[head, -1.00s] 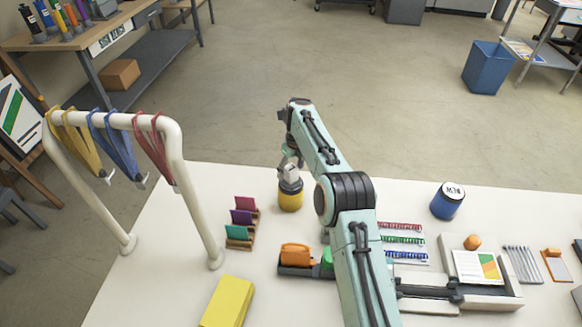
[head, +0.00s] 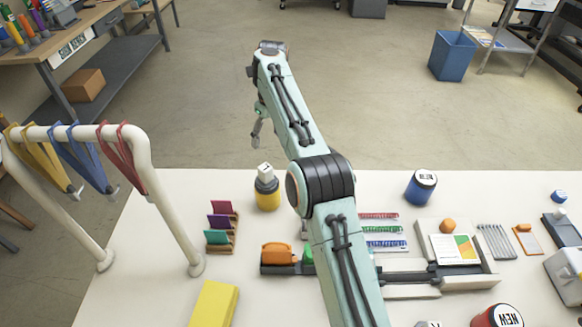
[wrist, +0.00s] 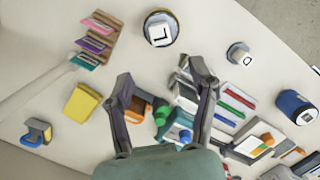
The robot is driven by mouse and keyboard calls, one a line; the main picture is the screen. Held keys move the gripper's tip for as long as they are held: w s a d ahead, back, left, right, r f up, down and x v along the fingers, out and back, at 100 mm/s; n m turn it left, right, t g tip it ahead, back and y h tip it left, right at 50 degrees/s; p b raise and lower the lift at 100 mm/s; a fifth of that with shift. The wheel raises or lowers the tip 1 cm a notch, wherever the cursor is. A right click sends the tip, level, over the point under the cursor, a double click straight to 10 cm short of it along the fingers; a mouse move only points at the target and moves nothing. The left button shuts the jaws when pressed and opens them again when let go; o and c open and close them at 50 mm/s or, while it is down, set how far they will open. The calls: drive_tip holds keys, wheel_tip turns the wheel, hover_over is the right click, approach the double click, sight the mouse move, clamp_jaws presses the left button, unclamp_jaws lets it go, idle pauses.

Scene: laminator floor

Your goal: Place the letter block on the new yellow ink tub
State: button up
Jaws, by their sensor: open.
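The white letter block (head: 265,171) rests on top of the yellow ink tub (head: 267,201), on its dark lid, near the table's far edge. In the wrist view the block (wrist: 160,29) shows a dark "L" on its top face and sits within the round lid. No "NEW" label shows on this tub. My gripper (head: 257,132) is above and behind the tub in the head view, apart from the block. In the wrist view my gripper (wrist: 161,80) has its fingers spread, with nothing between them.
A blue tub marked "NEW" (head: 421,187) stands right of my arm, and a red tub marked "NEW" (head: 498,316) at the front. A card rack (head: 221,231) stands left of the yellow tub. A white rail (head: 165,210) with hanging straps is farther left.

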drive_tip(key=s+d+r+n+h, duration=0.1)
drive_tip(key=s+d+r+n, duration=0.35)
drive_tip(key=s+n, duration=0.4)
drive_tip(key=s+d+r+n, duration=0.4)
drive_tip(key=s+d+n, duration=0.25)
drive_tip(key=s, duration=0.25)
drive_tip(key=s+d+f+n, duration=0.1)
drive_tip(key=s+f+n, duration=0.1)
drive_tip(key=s+n, duration=0.2)
drive_tip(key=s+d+f+n+g, duration=0.1)
drive_tip(key=s+f+n, duration=0.2)
drive_tip(key=s, duration=0.8)
drive_tip(key=s+d+f+n, duration=0.1)
drive_tip(key=s+f+n, duration=0.1)
drive_tip(key=s+n, duration=0.4)
drive_tip(key=shift+s+f+y, duration=0.3)
drive_tip(key=shift+s+f, duration=0.1)
drive_tip(key=shift+s, duration=0.4)
